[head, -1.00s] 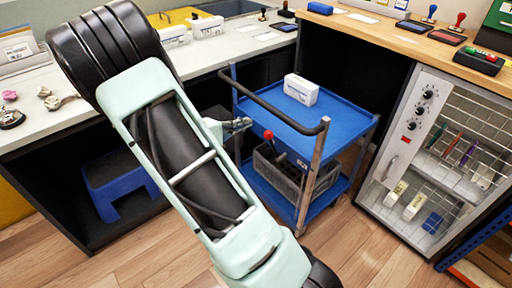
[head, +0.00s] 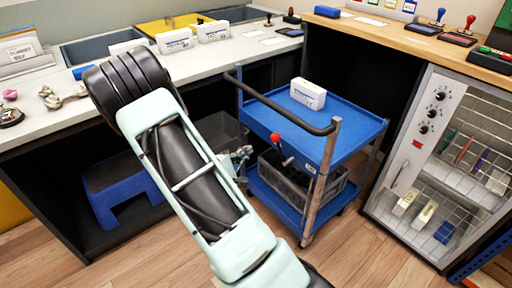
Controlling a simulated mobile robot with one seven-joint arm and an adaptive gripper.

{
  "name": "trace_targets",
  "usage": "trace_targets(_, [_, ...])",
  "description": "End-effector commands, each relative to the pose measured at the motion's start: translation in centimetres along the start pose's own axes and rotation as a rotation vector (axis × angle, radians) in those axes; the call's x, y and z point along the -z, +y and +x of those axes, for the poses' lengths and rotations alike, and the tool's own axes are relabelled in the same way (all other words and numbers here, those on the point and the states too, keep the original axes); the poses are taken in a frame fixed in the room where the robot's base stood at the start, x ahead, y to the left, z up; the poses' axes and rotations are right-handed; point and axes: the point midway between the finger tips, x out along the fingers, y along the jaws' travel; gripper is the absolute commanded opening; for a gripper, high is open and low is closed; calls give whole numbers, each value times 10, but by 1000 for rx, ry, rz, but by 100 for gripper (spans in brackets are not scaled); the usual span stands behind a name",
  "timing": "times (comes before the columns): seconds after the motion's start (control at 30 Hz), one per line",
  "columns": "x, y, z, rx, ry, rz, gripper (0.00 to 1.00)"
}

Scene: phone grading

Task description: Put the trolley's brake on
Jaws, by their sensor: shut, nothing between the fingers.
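The blue trolley (head: 345,132) stands on the floor between the two counters. A lever with a red knob (head: 276,137) rises at the trolley's near left side, below the dark push handle (head: 285,110). It leans to the left, and its lower end is hard to make out against the grey crate. My gripper (head: 243,156) is shut and empty, just left of and a little lower than the red knob, with a gap between them in the picture. My pale green arm hides part of the gripper and the floor in front.
A white box (head: 308,93) sits on the trolley's top shelf, and a grey crate (head: 328,190) on its lower shelf. A blue step stool (head: 120,190) is under the left counter. A grey cabinet with a mesh front (head: 412,160) stands to the right.

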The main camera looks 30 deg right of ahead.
Motion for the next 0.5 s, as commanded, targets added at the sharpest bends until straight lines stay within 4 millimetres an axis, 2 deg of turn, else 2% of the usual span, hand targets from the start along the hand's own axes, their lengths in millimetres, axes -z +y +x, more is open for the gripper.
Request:
trace_targets(0.43, [0,-3,92,0,-4,2,0])
trace_targets(0.47, [-1,-3,96,0,-3,1,0])
trace_targets(0.5, [-9,-1,90,0,-1,0,0])
